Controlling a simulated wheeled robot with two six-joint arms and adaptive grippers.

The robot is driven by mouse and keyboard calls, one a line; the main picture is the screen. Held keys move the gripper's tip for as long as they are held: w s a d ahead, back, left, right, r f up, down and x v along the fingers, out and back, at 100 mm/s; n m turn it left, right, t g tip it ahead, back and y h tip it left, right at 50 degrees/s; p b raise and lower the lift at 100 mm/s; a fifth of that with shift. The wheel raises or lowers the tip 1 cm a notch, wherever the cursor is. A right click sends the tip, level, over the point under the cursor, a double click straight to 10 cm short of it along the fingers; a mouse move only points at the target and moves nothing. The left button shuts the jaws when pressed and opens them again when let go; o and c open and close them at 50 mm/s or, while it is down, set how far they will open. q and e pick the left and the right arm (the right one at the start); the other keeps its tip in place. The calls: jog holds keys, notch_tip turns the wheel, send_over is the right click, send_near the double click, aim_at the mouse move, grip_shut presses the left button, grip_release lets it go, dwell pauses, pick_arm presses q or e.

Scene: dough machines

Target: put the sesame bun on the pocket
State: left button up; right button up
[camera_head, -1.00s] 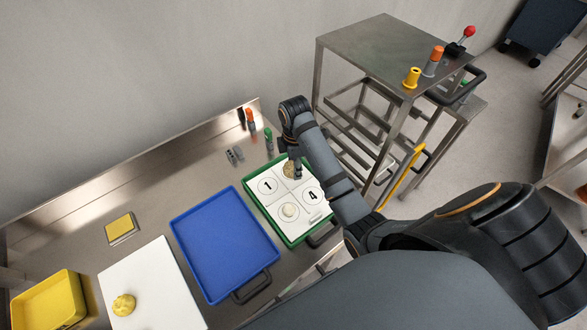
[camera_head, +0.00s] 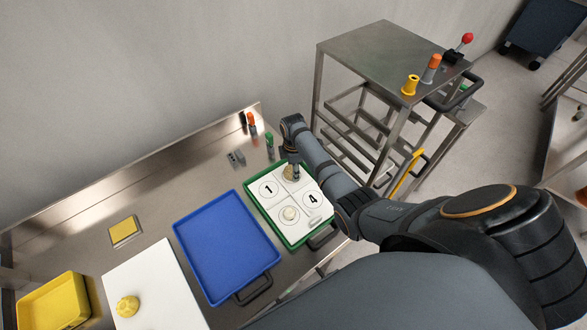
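A tan, speckled bun (camera_head: 288,174), which looks like the sesame bun, is at the upper right of the white board with the pockets (camera_head: 283,197), partly hidden by my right gripper (camera_head: 295,176). The board lies in a green tray (camera_head: 252,203) and has circles marked 1 and 4. A pale round bun (camera_head: 289,214) sits on the lower-left circle. My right gripper points down at the speckled bun; its fingers are too small and covered to tell open from shut, or whether they touch it. My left gripper is not in view.
A blue tray (camera_head: 225,245) lies left of the green tray. A white board (camera_head: 160,285) with a yellow lump (camera_head: 127,306) and a yellow bin (camera_head: 52,300) are further left. Markers (camera_head: 269,140) stand behind. A metal cart (camera_head: 390,55) stands right.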

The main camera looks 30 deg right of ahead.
jog(key=shift+f, duration=0.15)
jog(key=o, duration=1.2)
jog(key=shift+r, duration=0.5)
notch_tip(320, 180, up, 11)
jog(key=shift+r+b, duration=0.2)
jog(key=shift+b, duration=0.55)
